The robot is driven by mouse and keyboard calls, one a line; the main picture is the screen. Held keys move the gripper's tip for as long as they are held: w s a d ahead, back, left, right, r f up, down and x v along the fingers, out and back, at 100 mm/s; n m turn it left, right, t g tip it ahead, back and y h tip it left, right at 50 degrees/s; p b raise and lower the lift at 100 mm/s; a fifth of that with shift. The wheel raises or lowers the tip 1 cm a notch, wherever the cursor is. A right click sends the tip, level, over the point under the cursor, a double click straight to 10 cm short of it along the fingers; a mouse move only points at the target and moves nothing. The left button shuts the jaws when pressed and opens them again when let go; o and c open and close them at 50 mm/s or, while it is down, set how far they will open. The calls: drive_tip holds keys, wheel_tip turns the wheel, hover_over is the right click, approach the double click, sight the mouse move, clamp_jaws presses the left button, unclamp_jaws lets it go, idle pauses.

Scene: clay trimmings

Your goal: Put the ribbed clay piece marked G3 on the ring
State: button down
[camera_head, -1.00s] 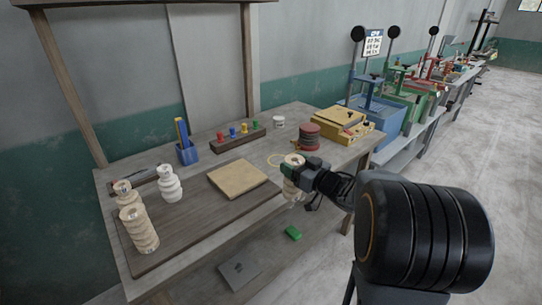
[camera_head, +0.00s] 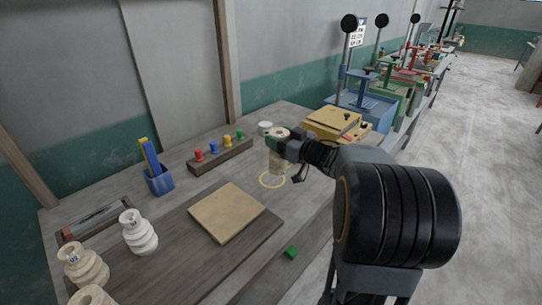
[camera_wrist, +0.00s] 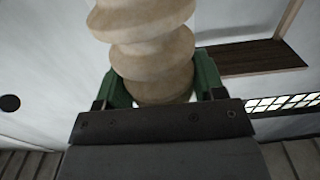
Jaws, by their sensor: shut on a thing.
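My gripper (camera_head: 281,143) is shut on a ribbed tan clay piece (camera_wrist: 148,45), held upright between its green fingers. In the head view the gripper partly covers this piece, and I cannot read its mark. The yellow ring (camera_head: 272,180) lies flat on the table, just in front of and below the held piece. The piece appears to be above the table near the ring; the exact gap is hard to tell. Other ribbed pieces stand at the left: a white one (camera_head: 138,233), a tan one (camera_head: 85,268) and another tan one (camera_head: 92,297) cut by the frame edge.
A tan square slab (camera_head: 227,212) lies on a dark board (camera_head: 185,262). Behind are a blue pen cup (camera_head: 159,181), a wooden rack (camera_head: 222,156) with coloured pegs and a white jar (camera_head: 265,128). A yellow box (camera_head: 335,124) stands beyond the gripper. A green block (camera_head: 291,252) lies below.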

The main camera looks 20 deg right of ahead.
drive_tip(key=w+d+f, duration=0.1)
drive_tip(key=w+f, duration=0.7)
drive_tip(key=f, duration=0.2)
drive_tip(key=shift+w+d+f+b, duration=0.1)
drive_tip(key=shift+f+b, duration=0.1)
drive_tip(key=shift+b, duration=0.1)
drive_tip(key=shift+f, duration=0.15)
drive_tip(key=shift+c, duration=1.1)
unclamp_jaws()
